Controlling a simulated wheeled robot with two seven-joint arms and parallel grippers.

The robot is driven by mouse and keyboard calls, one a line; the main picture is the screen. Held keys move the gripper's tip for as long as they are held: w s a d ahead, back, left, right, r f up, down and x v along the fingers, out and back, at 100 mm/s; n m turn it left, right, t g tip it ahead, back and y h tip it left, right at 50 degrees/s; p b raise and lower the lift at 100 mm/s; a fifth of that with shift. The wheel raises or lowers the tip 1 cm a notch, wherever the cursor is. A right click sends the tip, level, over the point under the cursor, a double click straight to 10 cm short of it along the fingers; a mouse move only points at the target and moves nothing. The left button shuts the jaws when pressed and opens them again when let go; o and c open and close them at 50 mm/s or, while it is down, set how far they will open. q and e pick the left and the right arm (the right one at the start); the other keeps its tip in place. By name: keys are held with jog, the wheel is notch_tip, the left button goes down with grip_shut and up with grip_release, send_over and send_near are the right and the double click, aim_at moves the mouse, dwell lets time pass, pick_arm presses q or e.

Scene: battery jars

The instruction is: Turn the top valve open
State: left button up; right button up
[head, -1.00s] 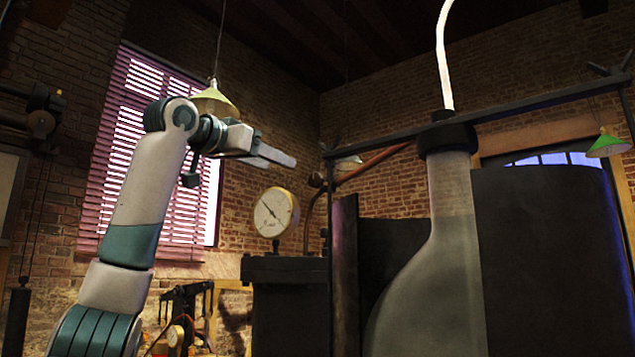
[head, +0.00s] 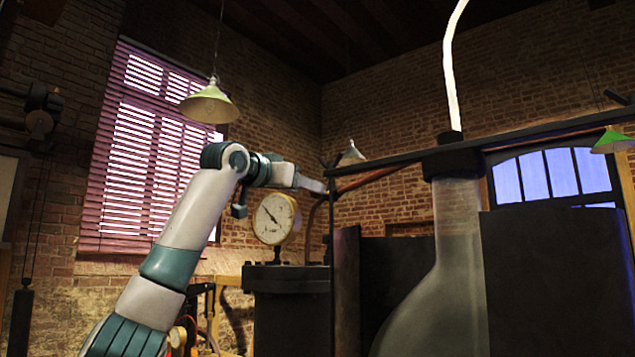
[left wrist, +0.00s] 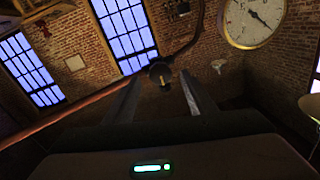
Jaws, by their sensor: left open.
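My left gripper (head: 314,184) reaches in from the left in the head view, beside the curved pipe right of the gauge. In the left wrist view the gripper (left wrist: 160,92) is open, its two fingers apart with nothing held between them. A small dark round fitting with a brass-coloured stub (left wrist: 161,74), which looks like the valve, shows just beyond and between the fingertips. In the head view the gripper end overlaps that spot and hides it, so I cannot tell whether it touches. My right gripper is out of view.
A round pressure gauge (head: 275,217) stands on a dark cylinder (head: 288,300) close to the arm. A dark horizontal bar (head: 400,160) crosses above a large glass jar (head: 450,250) and dark panels at the right. A green lamp (head: 209,104) hangs above the arm.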

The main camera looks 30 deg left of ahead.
pick_arm(q)
jog(key=w+p, duration=0.1)
jog(key=w, duration=0.1)
jog(key=w+p, duration=0.1)
jog(key=w, duration=0.2)
jog(key=shift+r, duration=0.2)
jog(key=shift+w+f+p, duration=0.15)
jog(key=shift+w+p, duration=0.3)
jog(key=shift+w, duration=0.1)
jog(key=shift+s, duration=0.1)
jog(key=c, duration=1)
jog(key=shift+c, duration=0.2)
